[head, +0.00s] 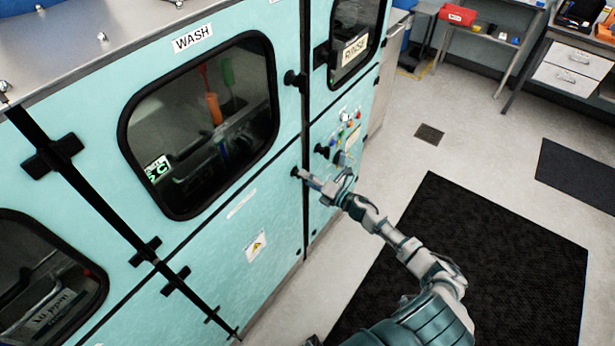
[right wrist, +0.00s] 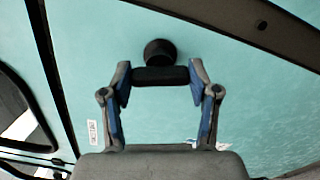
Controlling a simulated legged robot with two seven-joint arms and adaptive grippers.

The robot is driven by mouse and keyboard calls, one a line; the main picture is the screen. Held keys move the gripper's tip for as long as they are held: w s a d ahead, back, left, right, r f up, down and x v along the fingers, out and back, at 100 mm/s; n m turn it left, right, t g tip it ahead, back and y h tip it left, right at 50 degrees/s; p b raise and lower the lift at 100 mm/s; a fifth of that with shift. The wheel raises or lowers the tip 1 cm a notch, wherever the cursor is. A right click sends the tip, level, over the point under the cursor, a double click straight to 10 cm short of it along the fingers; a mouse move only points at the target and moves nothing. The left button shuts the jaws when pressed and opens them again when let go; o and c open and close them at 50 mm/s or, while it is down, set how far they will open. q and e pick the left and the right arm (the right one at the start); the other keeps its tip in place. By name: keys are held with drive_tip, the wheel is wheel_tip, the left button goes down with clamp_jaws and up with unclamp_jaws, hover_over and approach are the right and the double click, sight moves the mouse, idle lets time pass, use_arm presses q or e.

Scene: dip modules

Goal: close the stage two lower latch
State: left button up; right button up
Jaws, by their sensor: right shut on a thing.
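A black latch (head: 296,172) sits at the upper right corner of the teal lower panel (head: 215,265), below the WASH window. In the right wrist view it shows as a round black knob (right wrist: 160,52) with a dark bar (right wrist: 160,76) lying crosswise. My right gripper (head: 305,176) reaches it from the right. In the right wrist view the blue-padded fingertips (right wrist: 160,72) are shut on the two ends of the bar. The gripper hides part of the latch in the head view. My left gripper is not in view.
Another black latch (head: 294,78) sits above, beside the WASH window (head: 205,120). A black mat (head: 480,260) covers the open floor to the right.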

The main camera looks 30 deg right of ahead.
drive_tip(key=shift+w+d+r+m+p, duration=0.1)
drive_tip(key=shift+d+r+m+p, duration=0.2)
drive_tip(key=shift+m, duration=0.6)
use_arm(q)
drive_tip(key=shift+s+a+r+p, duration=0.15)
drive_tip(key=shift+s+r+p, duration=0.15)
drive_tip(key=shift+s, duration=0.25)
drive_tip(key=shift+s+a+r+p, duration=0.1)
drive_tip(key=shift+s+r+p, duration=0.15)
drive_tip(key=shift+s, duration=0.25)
use_arm(e)
drive_tip(key=shift+f+m, duration=0.15)
drive_tip(key=shift+m, duration=0.85)
drive_tip(key=shift+a, duration=0.1)
drive_tip(key=shift+f, duration=0.1)
drive_tip(key=o, duration=1.1)
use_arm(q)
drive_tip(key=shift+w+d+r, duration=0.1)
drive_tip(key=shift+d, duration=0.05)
use_arm(e)
drive_tip(key=shift+o, duration=0.2)
drive_tip(key=shift+f, duration=0.2)
